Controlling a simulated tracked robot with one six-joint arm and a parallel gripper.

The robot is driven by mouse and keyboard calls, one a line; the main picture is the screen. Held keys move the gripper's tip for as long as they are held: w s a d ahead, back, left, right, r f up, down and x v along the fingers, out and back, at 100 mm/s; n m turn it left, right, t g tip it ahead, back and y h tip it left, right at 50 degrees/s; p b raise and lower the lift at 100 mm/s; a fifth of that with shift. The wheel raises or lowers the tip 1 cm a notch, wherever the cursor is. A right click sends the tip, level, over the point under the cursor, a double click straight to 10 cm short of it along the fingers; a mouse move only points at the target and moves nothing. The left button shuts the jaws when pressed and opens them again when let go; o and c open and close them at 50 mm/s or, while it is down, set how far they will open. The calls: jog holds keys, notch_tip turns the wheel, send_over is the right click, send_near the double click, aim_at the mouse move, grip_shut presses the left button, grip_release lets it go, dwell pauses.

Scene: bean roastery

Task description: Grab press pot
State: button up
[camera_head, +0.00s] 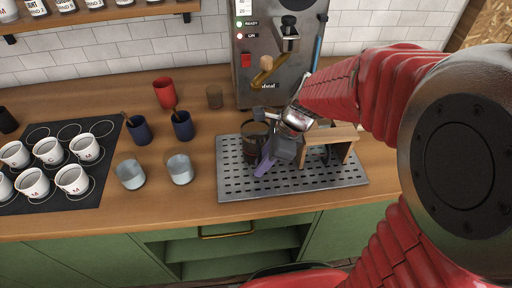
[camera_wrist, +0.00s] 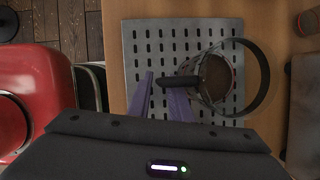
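The press pot (camera_head: 254,141) is a clear, dark-tinted vessel with a dark rim, upright on the left part of the perforated grey tray (camera_head: 229,184). In the wrist view I look down on its round rim (camera_wrist: 264,72), with its dark handle (camera_wrist: 180,81) pointing left. My gripper (camera_head: 266,160) is low at the pot's right front. In the wrist view my gripper (camera_wrist: 166,90) shows two purple fingers standing apart, with the handle near their tips. The right fingertip is partly hidden by the handle and pot. I cannot tell whether either finger touches the handle.
A wooden stand (camera_head: 345,134) is on the tray, close right of my gripper. The espresso machine (camera_head: 262,85) stands behind. Blue cups (camera_head: 183,126), clear glasses (camera_head: 180,169) and a red cup (camera_head: 165,92) are left. A black mat (camera_head: 98,185) with several white cups lies farther left.

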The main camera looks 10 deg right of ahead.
jog(key=shift+c, duration=0.4)
grip_shut()
dwell(0.9)
